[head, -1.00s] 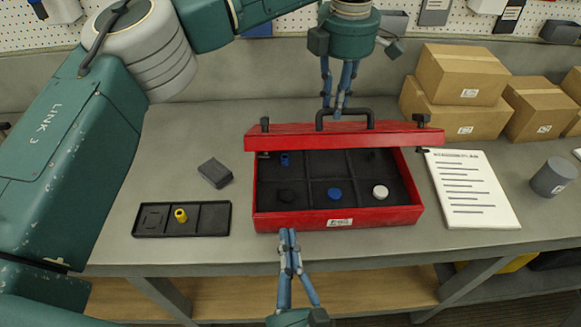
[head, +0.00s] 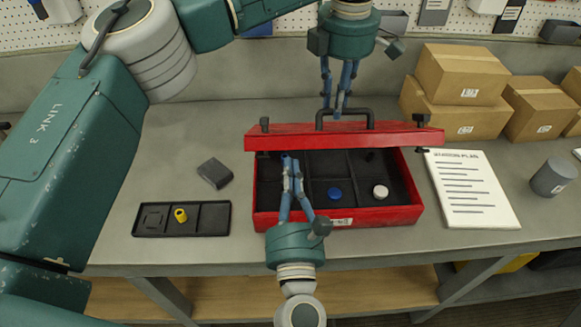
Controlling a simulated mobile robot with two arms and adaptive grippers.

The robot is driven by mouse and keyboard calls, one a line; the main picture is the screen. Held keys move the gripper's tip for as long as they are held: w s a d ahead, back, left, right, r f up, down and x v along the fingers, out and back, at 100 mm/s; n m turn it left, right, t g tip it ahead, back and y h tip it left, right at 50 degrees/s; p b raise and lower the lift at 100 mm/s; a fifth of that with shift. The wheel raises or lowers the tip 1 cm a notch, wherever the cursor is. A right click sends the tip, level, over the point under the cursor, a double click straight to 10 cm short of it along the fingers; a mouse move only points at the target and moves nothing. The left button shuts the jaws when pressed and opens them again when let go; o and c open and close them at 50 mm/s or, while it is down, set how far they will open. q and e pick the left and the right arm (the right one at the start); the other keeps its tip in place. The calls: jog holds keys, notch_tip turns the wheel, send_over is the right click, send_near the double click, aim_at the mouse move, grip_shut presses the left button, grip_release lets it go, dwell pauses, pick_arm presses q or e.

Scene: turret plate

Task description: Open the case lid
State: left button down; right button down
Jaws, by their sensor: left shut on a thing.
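The red case (head: 265,220) stands on the bench, with its lid (head: 380,136) raised at the back and the compartments uncovered. My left gripper (head: 337,113) is shut on the black handle (head: 369,113) at the lid's top edge. My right gripper (head: 290,157) reaches from the front over the case, its fingertips close together at the back left compartment. It hides the small blue part there, so whether it touches or grips it cannot be told. A blue disc (head: 334,194) and a white disc (head: 380,191) lie in the front compartments.
A black tray (head: 215,219) with a yellow part (head: 180,215) and a dark block (head: 214,173) lie left of the case. A printed sheet (head: 470,190), a grey cylinder (head: 553,177) and cardboard boxes (head: 462,75) are at right. The bench is clear at far left.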

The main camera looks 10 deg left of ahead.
pick_arm(q)
jog(key=shift+w+a+f, duration=0.25)
